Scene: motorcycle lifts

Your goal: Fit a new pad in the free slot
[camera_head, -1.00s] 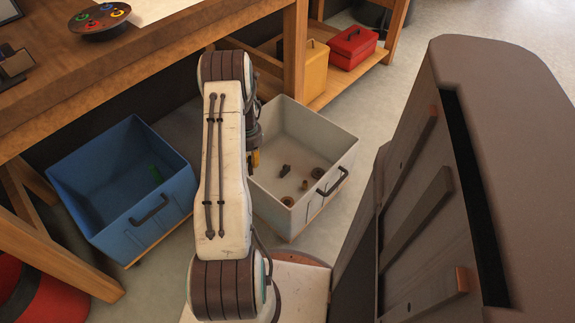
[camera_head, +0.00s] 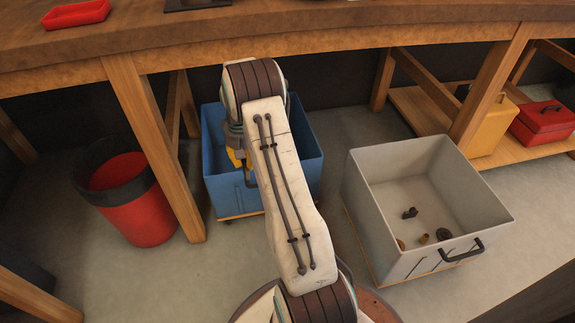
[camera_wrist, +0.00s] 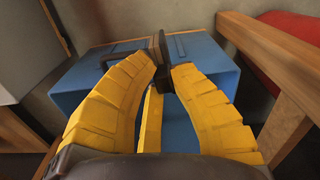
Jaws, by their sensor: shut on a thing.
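My gripper (camera_wrist: 165,68) shows yellow fingers in the wrist view, shut on a dark, thin piece (camera_wrist: 160,44) seen nearly edge-on. It may be a pad, but its face is hidden. In the head view my gripper (camera_head: 238,158) is partly hidden by my arm and hangs over the near left part of the blue crate (camera_head: 308,172). The blue crate also shows behind the fingers in the wrist view (camera_wrist: 208,62). I see no slot in either view.
A grey crate (camera_head: 384,212) with several small dark and brass parts stands at right. A red bin (camera_head: 145,212) stands left, beyond a wooden bench leg (camera_head: 155,150). The bench top (camera_head: 330,42) spans the back. Yellow (camera_head: 492,128) and red (camera_head: 545,124) boxes sit on a low shelf.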

